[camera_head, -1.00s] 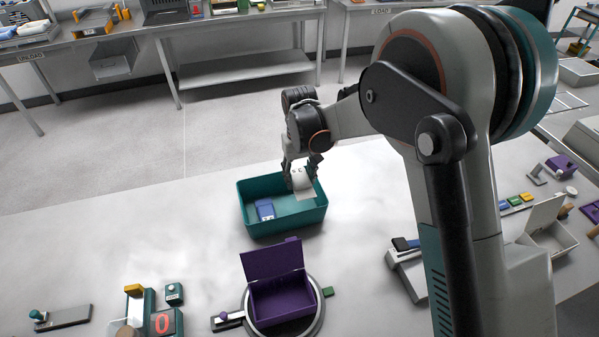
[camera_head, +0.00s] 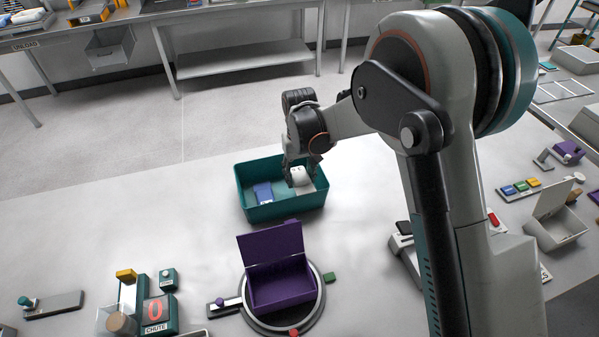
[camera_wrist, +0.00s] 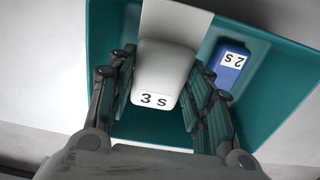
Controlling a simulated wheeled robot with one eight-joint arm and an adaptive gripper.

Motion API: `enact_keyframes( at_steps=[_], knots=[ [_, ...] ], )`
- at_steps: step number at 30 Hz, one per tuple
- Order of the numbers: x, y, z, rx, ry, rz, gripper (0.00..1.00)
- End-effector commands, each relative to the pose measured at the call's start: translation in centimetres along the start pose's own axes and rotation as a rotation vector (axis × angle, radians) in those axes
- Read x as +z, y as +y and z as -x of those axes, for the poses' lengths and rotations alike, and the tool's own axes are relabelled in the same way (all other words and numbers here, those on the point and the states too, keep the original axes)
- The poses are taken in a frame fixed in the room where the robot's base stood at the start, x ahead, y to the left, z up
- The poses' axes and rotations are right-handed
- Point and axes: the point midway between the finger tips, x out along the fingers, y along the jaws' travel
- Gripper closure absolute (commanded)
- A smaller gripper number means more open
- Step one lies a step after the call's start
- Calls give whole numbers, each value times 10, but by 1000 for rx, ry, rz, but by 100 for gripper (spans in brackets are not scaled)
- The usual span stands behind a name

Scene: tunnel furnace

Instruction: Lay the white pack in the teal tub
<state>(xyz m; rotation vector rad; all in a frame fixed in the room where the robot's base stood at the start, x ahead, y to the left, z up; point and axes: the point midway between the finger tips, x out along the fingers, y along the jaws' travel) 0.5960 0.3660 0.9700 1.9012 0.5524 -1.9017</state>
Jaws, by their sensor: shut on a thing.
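The white pack (camera_head: 300,176) is inside the teal tub (camera_head: 283,213), towards its right side. In the wrist view the white pack (camera_wrist: 165,75) shows a "3 s" label, and a pale flat piece extends from its far end. My gripper (camera_head: 301,168) reaches down into the tub from above. In the wrist view my gripper (camera_wrist: 162,66) has its fingers closed on both sides of the pack. I cannot tell whether the pack touches the tub floor. A blue pack (camera_head: 263,193) marked "2 s" lies in the tub, left of the white pack.
An open purple box (camera_head: 282,287) on a round turntable stands in front of the tub. A chute unit (camera_head: 155,310) is at the front left. An open pale box (camera_head: 555,229) stands at the right. The bench left of the tub is clear.

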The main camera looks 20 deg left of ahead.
Motion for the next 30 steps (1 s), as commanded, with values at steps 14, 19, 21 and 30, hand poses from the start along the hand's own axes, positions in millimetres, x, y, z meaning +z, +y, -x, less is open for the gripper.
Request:
enact_keyframes(
  at_steps=[14, 19, 21, 30],
  knots=[
    [0, 0, -38, 0, 1, 0, 100],
    [0, 0, -50, 0, 1, 0, 100],
    [0, 0, -53, 0, 1, 0, 100],
    [0, 0, -55, 0, 1, 0, 100]
  ],
)
